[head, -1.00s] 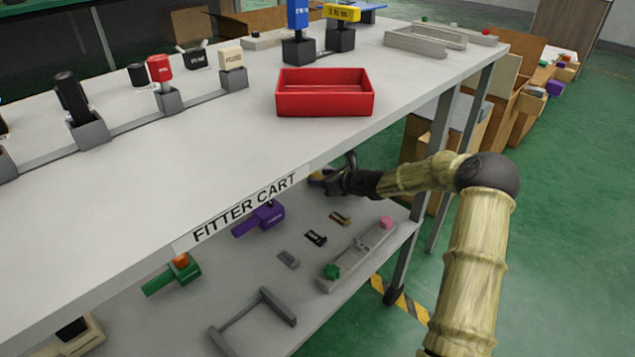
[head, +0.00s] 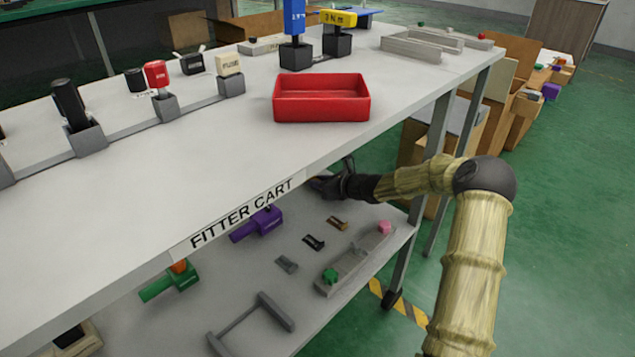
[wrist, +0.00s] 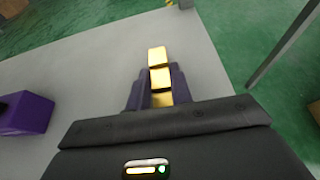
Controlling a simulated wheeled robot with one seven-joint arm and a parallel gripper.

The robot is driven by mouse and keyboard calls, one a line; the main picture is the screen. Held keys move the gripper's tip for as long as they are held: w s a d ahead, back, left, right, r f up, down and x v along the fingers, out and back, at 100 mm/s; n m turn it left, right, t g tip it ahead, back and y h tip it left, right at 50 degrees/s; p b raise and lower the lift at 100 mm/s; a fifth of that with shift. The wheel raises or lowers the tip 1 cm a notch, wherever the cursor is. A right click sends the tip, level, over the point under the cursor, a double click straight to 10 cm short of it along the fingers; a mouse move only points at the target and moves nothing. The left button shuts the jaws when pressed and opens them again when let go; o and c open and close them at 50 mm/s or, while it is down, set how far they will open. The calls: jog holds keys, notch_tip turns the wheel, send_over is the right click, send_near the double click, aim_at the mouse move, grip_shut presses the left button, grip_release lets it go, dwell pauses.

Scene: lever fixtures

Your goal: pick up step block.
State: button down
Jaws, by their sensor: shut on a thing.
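The step block (wrist: 159,77) is yellow-gold with stepped faces, and in the wrist view it sits between the dark fingers of my gripper (wrist: 157,88). My gripper is shut on it, with a finger along each side. Pale grey shelf surface shows beyond the block; I cannot tell whether the block touches it. In the head view my gripper (head: 322,184) is under the front edge of the cart's upper shelf, partly hidden by it, and the block cannot be made out there.
The upper shelf (head: 200,190) is close above my gripper. A purple lever fixture (head: 259,222) stands on the lower shelf and shows at the wrist view's left (wrist: 25,114). Small clips and a grey rail (head: 353,262) lie nearby. A cart leg (head: 407,245) stands right.

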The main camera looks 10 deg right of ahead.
notch_tip(320, 180, up, 10)
jog(key=p, duration=0.6)
dwell(0.4)
